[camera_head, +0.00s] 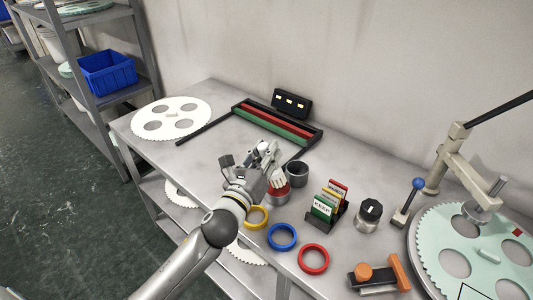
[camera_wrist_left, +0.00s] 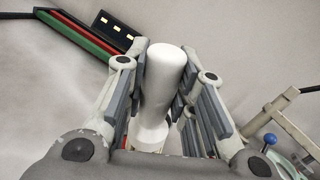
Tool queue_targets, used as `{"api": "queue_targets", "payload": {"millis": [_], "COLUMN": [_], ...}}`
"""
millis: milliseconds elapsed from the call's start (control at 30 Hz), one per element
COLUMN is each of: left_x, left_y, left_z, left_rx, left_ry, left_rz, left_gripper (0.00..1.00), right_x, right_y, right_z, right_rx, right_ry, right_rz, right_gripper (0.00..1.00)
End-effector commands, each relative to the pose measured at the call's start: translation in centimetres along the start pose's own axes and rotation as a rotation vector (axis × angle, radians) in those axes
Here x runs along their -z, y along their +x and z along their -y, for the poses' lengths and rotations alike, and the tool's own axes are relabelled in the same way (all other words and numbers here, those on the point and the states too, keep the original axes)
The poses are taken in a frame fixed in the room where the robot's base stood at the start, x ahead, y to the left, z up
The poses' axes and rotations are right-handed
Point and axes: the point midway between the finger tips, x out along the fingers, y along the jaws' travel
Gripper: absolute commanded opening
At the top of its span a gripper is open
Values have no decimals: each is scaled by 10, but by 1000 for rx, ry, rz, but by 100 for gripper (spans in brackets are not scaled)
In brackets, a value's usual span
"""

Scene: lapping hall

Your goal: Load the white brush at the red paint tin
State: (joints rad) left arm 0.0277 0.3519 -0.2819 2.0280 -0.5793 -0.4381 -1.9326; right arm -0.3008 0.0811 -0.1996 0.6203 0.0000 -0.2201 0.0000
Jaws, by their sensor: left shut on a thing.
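My left gripper (camera_head: 264,160) is shut on the white brush. In the left wrist view the brush (camera_wrist_left: 164,85) is a thick white rounded handle between the two grey finger pads (camera_wrist_left: 160,100). In the head view the brush's pale lower end (camera_head: 278,178) shows just beyond the gripper, at the mouth of the red paint tin (camera_head: 277,196). I cannot tell whether the bristles touch the paint. The gripper partly hides the tin. My right gripper is not in view.
A dark grey pot (camera_head: 297,174) stands close to the tin. Yellow (camera_head: 257,217), blue (camera_head: 282,237) and red rings (camera_head: 313,259) lie in front. A card holder (camera_head: 328,205) and a black-topped jar (camera_head: 369,214) stand to the right. A framed rack (camera_head: 270,125) lies behind.

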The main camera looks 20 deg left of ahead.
Motion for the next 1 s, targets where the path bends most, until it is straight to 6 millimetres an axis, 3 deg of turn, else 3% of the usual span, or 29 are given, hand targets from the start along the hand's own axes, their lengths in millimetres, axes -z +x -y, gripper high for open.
{"api": "queue_targets", "payload": {"millis": [1000], "left_x": [9], "left_y": [-1], "left_z": [-3], "left_rx": [0], "left_ry": [0], "left_rz": [0], "left_gripper": [0], "right_x": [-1], "right_y": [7], "right_z": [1], "right_rx": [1], "right_ry": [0], "right_rz": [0], "right_gripper": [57]}}
